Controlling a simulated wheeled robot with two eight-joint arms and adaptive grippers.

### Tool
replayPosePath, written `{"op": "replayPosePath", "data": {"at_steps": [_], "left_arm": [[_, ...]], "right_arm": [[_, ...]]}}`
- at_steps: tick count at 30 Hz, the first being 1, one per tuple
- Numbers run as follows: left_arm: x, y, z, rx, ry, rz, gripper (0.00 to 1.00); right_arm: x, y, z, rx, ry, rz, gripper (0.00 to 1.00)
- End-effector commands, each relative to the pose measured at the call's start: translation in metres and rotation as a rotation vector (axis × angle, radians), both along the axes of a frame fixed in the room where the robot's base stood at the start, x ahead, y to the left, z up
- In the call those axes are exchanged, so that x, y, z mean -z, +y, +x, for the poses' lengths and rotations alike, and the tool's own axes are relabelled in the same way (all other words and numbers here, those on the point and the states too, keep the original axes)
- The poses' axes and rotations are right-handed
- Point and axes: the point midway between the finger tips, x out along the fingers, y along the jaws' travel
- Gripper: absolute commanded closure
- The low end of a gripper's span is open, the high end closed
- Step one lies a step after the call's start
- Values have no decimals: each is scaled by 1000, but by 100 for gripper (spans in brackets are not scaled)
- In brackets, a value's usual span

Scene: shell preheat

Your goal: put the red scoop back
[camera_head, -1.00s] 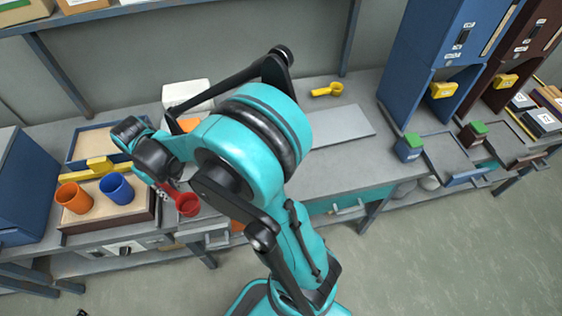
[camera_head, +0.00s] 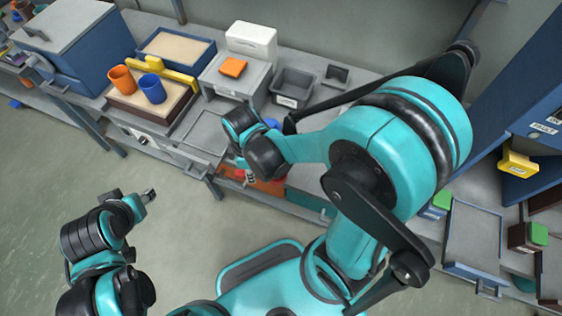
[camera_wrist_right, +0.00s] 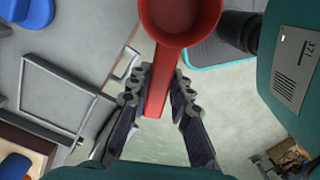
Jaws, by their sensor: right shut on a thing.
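The red scoop shows large in the right wrist view, with its round cup (camera_wrist_right: 180,18) at the top and its handle (camera_wrist_right: 159,85) between the fingers. My right gripper (camera_wrist_right: 160,95) is shut on that handle. In the head view my right gripper (camera_head: 243,172) is near the bench's front edge, right of the grey open frame; only a small red part of the scoop (camera_head: 240,174) shows there, the rest hidden by my arm. My left gripper (camera_head: 149,195) is over the floor, away from the bench; its finger gap is too small to read.
A sand-coloured tray (camera_head: 118,97) holds an orange cup (camera_head: 121,79), a blue cup (camera_head: 152,88) and a yellow bar. A grey bin (camera_head: 291,88) and a small dark holder (camera_head: 335,76) stand behind my right arm. A yellow-handled blue dispenser (camera_head: 530,105) is at right.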

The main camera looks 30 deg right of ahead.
Motion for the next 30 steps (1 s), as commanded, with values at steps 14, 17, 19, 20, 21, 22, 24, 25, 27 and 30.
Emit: {"op": "replayPosePath", "data": {"at_steps": [14,17,19,20,21,22,24,25,27,30], "left_arm": [[40,0,0,0,0,0,57],[41,0,0,0,0,0,57],[43,0,0,0,0,0,57],[44,0,0,0,0,0,57],[47,0,0,0,0,0,57],[50,0,0,0,0,0,57],[57,0,0,0,0,0,57],[59,0,0,0,0,0,57],[63,0,0,0,0,0,57],[62,0,0,0,0,0,57]], "right_arm": [[62,-73,67,6,0,0,100],[64,-78,72,4,0,0,100],[68,-79,72,3,0,0,100],[70,-79,72,3,0,0,100],[75,-78,72,3,0,0,100],[80,-78,72,3,0,0,100],[92,-78,72,3,0,0,100],[97,-78,73,3,0,0,100],[105,-78,72,3,0,0,100],[105,-78,72,4,0,0,100]]}}
